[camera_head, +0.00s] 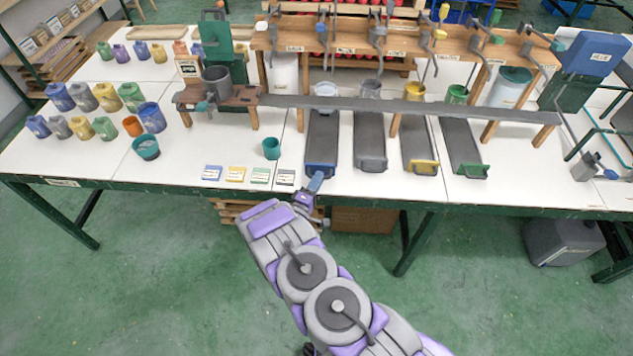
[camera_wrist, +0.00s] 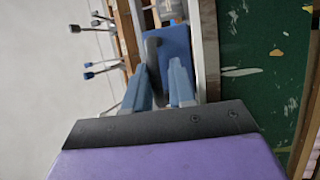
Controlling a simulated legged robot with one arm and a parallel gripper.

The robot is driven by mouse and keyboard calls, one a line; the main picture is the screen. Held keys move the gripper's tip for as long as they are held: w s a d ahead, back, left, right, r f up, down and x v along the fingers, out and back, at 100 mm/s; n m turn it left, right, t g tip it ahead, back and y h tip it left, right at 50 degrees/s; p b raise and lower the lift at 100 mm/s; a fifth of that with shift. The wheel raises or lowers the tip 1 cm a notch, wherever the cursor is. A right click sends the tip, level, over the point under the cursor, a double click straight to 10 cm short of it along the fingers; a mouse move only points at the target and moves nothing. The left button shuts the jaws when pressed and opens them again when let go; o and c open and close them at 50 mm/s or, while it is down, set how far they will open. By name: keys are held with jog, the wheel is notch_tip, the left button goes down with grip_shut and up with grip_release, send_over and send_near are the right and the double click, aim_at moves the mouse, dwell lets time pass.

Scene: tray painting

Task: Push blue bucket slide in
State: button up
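The blue bucket slide (camera_head: 319,168) is the leftmost of several dark sloping slides and has a blue front end. Its dark bed reaches from the table's front area back to a pale bucket (camera_head: 325,90) under the wooden rack. My gripper (camera_head: 315,184) is at the slide's front end, near the table's front edge. In the wrist view my gripper (camera_wrist: 158,66) has its two blue-grey fingers apart, with a gap between them. The blue front of the slide (camera_wrist: 176,48) is just beyond the fingertips. Whether the fingers touch it is hard to tell.
The grey slide (camera_head: 370,140), yellow slide (camera_head: 420,150) and green slide (camera_head: 463,150) lie to the right. A teal cup (camera_head: 271,148) and several label cards (camera_head: 236,174) are to the left. A grey bar (camera_head: 420,106) crosses above the slides.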

jog(key=shift+o, duration=1.4)
jog(key=shift+r, duration=0.1)
jog(key=p+v, duration=0.2)
jog(key=v, duration=1.5)
jog(key=shift+p, duration=0.3)
jog(key=shift+s+a, duration=0.1)
jog(key=shift+s, duration=0.05)
